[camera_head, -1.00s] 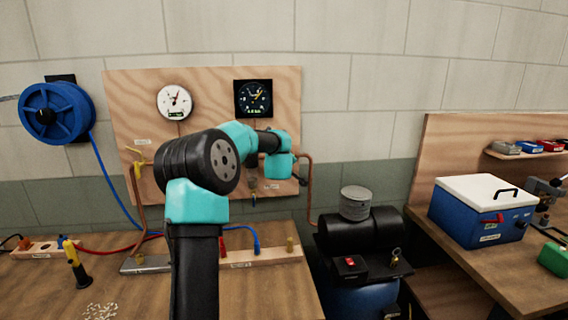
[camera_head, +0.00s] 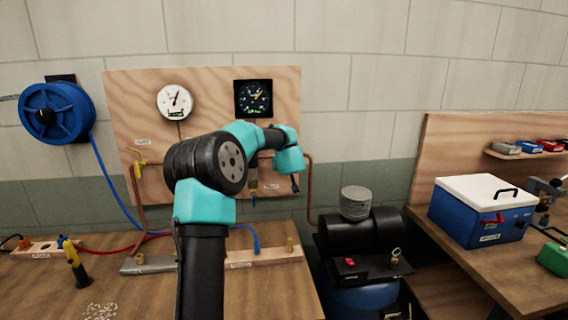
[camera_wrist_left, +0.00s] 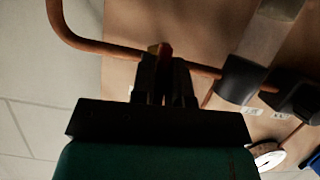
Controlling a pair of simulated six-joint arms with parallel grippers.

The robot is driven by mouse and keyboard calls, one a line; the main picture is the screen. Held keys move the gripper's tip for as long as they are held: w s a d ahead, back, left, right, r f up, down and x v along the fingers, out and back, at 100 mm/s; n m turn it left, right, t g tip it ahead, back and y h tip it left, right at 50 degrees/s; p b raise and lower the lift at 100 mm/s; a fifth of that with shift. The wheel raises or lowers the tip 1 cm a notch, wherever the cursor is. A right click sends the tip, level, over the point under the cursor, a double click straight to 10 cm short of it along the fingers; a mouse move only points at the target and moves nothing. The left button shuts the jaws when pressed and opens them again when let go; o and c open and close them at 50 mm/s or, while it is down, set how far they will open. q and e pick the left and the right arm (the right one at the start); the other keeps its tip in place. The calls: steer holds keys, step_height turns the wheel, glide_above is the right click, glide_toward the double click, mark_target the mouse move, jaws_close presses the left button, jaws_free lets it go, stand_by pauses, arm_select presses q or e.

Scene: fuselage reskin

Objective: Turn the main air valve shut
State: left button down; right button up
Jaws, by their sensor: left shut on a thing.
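My left arm rises through the middle of the head view, and its wrist is at the right part of the plywood board (camera_head: 215,115). In the left wrist view, my left gripper (camera_wrist_left: 165,80) is shut on a small red-brown handle (camera_wrist_left: 164,48), which appears to be the main air valve's. The handle is at the copper pipe (camera_wrist_left: 90,44), and only its end shows between the fingers. The valve body is mostly hidden, so I cannot tell how far it is turned. My right gripper is not in view.
A white gauge (camera_head: 174,101) and a black gauge (camera_head: 253,98) hang on the board. A yellow-handled valve (camera_head: 138,168) is at its left. A blue hose reel (camera_head: 57,112) is on the wall. The compressor (camera_head: 360,233) stands right of the bench, near a blue box (camera_head: 478,218).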

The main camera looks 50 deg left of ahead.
arm_select(q)
steer(key=shift+m, duration=0.4)
steer(key=c, duration=1.2)
jaws_free()
steer(key=shift+g, duration=0.3)
steer(key=v, duration=1.7)
steer(key=shift+d, duration=0.25)
steer(key=shift+f, duration=0.15)
